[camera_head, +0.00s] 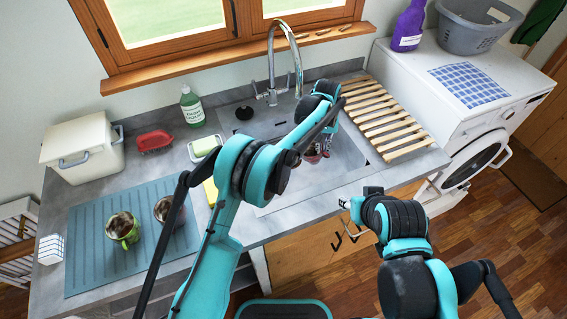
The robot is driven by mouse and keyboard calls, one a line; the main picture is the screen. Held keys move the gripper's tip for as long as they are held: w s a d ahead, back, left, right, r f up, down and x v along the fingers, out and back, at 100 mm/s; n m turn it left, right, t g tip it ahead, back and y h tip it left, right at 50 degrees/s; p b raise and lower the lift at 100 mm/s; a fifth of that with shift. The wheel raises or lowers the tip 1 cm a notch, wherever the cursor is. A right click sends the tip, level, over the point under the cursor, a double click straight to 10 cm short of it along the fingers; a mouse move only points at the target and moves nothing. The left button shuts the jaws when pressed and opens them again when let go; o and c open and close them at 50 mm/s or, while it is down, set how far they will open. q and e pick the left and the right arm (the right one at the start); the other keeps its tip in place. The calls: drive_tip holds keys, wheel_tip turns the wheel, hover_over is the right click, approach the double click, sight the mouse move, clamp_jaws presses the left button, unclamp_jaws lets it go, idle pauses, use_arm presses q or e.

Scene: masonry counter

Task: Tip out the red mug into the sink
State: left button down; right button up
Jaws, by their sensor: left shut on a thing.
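My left gripper (322,142) is over the sink (278,190) and shut on the red mug (314,157). Only a small reddish part of the mug shows below the gripper and arm. Its tilt and contents are hidden. The sink basin lies under and around it, partly covered by my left arm. My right gripper (345,204) is in front of the counter's edge, away from the mug. It is too small in view to tell whether it is open.
A green mug (123,229) and a greyish mug (165,211), both with brown contents, stand on the blue drying mat (95,262). The tap (271,60) rises behind the sink. A wooden slatted rack (385,118) lies to its right. A soap bottle (192,107) stands behind left.

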use_arm(q)
drive_tip(key=shift+w+d+f+g+y+p, duration=0.15)
drive_tip(key=shift+w+d+f+g+y, duration=0.15)
drive_tip(key=shift+d+f+y, duration=0.2)
drive_tip(key=shift+w+d+f+g+y+p, duration=0.2)
drive_tip(key=shift+d+f+g+y, duration=0.15)
drive_tip(key=shift+d+y, duration=0.2)
idle(0.4)
